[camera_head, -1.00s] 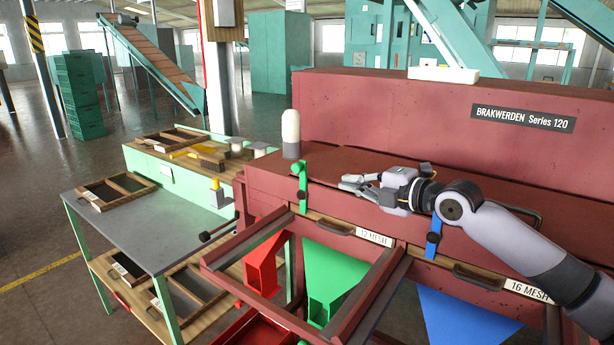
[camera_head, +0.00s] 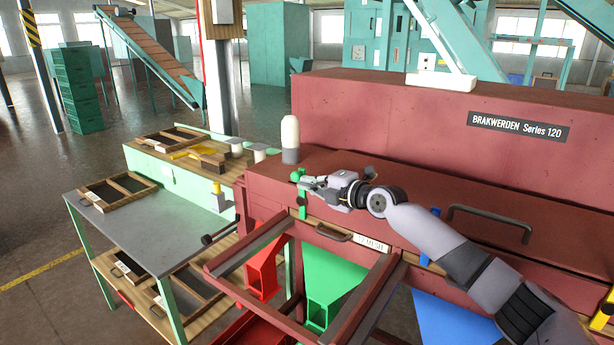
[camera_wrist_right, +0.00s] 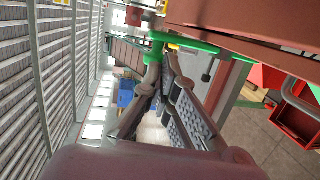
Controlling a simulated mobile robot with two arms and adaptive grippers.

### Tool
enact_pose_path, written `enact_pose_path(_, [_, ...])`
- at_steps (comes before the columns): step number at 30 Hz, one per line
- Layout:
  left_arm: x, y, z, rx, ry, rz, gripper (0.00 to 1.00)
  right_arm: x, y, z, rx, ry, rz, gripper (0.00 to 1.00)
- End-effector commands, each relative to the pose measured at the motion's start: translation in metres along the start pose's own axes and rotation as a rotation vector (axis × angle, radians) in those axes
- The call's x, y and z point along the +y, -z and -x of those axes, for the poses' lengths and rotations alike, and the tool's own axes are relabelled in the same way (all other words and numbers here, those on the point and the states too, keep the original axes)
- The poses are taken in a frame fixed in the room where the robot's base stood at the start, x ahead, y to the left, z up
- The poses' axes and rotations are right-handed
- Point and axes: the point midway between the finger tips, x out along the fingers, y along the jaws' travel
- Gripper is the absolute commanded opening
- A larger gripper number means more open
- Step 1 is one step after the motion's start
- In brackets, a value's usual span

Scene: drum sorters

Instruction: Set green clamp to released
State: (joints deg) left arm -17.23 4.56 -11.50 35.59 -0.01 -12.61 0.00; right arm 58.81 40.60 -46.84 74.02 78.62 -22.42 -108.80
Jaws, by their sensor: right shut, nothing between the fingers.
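The green clamp (camera_head: 302,203) is on the front edge of the red machine, above the green chute (camera_head: 328,278). It shows as an upright green bar, partly covered by my gripper. My right gripper (camera_head: 306,184) is at the clamp's upper part, with its fingers pointing left. In the right wrist view, the green clamp (camera_wrist_right: 184,42) crosses just beyond the tips of my right gripper (camera_wrist_right: 162,62). The fingers are shut with nothing held; whether they touch the clamp, I cannot tell. My left gripper is out of view.
A white and grey cylinder (camera_head: 290,138) stands on the machine just behind the clamp. A blue clamp (camera_head: 431,238) is farther right, partly behind my arm. A grey table (camera_head: 150,232) stands at left.

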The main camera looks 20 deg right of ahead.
Motion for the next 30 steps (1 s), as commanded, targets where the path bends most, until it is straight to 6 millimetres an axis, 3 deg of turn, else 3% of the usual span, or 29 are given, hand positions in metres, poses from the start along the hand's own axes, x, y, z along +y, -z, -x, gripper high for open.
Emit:
enact_pose_path(6, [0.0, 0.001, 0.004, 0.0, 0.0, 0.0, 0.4, 0.0, 0.0, -0.01, 0.0, 0.0, 0.0, 0.0])
enact_pose_path(30, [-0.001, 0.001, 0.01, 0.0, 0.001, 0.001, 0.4, 0.005, 0.001, -0.016, 0.0, 0.068, 0.014, 0.0])
